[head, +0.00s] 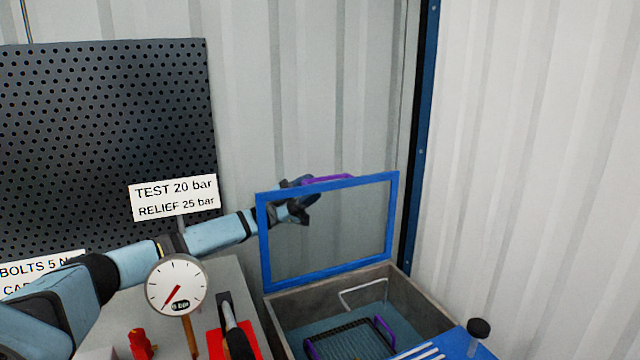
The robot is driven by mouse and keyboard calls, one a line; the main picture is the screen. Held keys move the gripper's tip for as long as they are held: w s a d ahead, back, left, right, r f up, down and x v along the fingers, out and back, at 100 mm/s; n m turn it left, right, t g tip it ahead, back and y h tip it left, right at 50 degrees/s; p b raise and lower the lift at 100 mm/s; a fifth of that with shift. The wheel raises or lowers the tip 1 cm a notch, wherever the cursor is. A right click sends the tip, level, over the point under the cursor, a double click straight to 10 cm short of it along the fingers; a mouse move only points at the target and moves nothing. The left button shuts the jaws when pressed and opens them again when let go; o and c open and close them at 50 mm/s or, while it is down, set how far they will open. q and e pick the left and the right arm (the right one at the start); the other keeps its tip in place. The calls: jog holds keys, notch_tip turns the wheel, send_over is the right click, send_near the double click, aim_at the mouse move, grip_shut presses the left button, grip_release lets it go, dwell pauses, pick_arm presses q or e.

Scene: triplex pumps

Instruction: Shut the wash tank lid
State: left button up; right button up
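The wash tank (430,312) is a grey open box at the lower right, with blue-green liquid inside. Its lid (393,225), a blue frame around a clear pane, stands raised, nearly upright, at the tank's back edge. A purple handle (328,180) runs along the lid's top edge. My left gripper (308,208) is behind the lid's upper left corner, seen partly through the pane. Its dark fingers look spread, with nothing visible between them. Whether it touches the lid is unclear. My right gripper is not in view.
A dark basket (350,341) with purple handles sits in the tank. A pressure gauge (177,285), a black-handled lever (236,335) and a red fitting (140,344) stand left of it. A perforated panel (105,130) and a sign (174,197) are behind my arm.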

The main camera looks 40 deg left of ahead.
pick_arm(q)
jog(key=v, duration=1)
jog(key=shift+b, duration=0.35)
